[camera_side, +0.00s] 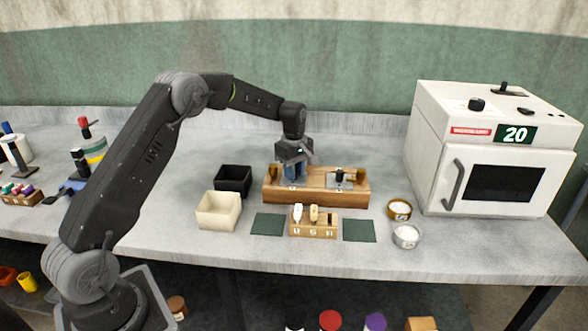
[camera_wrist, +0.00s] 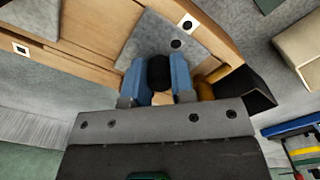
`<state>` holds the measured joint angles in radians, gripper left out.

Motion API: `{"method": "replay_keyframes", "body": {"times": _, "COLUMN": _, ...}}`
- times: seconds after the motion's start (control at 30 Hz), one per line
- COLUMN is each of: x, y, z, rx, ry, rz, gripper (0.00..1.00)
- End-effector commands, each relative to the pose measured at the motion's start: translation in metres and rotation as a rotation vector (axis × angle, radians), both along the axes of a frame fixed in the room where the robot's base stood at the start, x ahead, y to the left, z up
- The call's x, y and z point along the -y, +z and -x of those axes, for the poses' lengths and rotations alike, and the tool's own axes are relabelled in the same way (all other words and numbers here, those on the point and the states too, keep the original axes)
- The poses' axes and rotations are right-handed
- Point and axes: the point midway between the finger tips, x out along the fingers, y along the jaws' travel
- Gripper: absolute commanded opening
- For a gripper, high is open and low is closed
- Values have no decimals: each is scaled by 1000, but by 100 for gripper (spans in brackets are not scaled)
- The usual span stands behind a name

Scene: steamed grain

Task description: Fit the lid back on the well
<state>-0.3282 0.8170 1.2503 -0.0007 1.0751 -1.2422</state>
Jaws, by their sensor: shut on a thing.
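The wooden block (camera_side: 315,195) stands mid-bench. My gripper (camera_side: 292,178), with blue fingers, is over its left part. In the wrist view my gripper (camera_wrist: 159,78) is shut on a black knob (camera_wrist: 159,72), with a finger on either side. A grey lid plate (camera_wrist: 165,38) lies around and beyond the fingers, at the block's top. The fingers hide part of it, and I cannot tell whether it sits flush. A second grey plate (camera_side: 347,183) with a black knob (camera_side: 339,175) is on the block's right part; a grey plate also shows at the wrist view's upper left (camera_wrist: 30,15).
A black bin (camera_side: 233,180) and a cream bin (camera_side: 219,210) stand left of the block. A small wooden rack (camera_side: 314,229) stands in front, between dark green mats (camera_side: 268,224) (camera_side: 359,230). Two small dishes (camera_side: 400,209) (camera_side: 407,235) and a white oven (camera_side: 490,150) are at right.

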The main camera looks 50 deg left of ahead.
Motion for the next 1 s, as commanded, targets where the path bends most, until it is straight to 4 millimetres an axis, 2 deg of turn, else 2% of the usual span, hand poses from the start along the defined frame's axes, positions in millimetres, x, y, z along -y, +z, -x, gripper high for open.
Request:
{"method": "replay_keyframes", "body": {"times": 0.23, "x": 0, "y": 0, "z": 0, "rx": 1, "ry": 0, "rz": 0, "gripper": 0}}
{"method": "replay_keyframes", "body": {"times": 0.27, "x": 0, "y": 0, "z": 0, "rx": 1, "ry": 0, "rz": 0, "gripper": 26}}
{"method": "replay_keyframes", "body": {"times": 0.3, "x": 0, "y": 0, "z": 0, "rx": 1, "ry": 0, "rz": 0, "gripper": 30}}
{"method": "replay_keyframes", "body": {"times": 0.53, "x": 0, "y": 0, "z": 0, "rx": 1, "ry": 0, "rz": 0, "gripper": 52}}
{"method": "replay_keyframes", "body": {"times": 0.7, "x": 0, "y": 0, "z": 0, "rx": 1, "ry": 0, "rz": 0, "gripper": 53}}
{"method": "replay_keyframes", "body": {"times": 0.9, "x": 0, "y": 0, "z": 0, "rx": 0, "ry": 0, "rz": 0, "gripper": 72}}
{"method": "replay_keyframes", "body": {"times": 1.0, "x": 0, "y": 0, "z": 0, "rx": 0, "ry": 0, "rz": 0, "gripper": 74}}
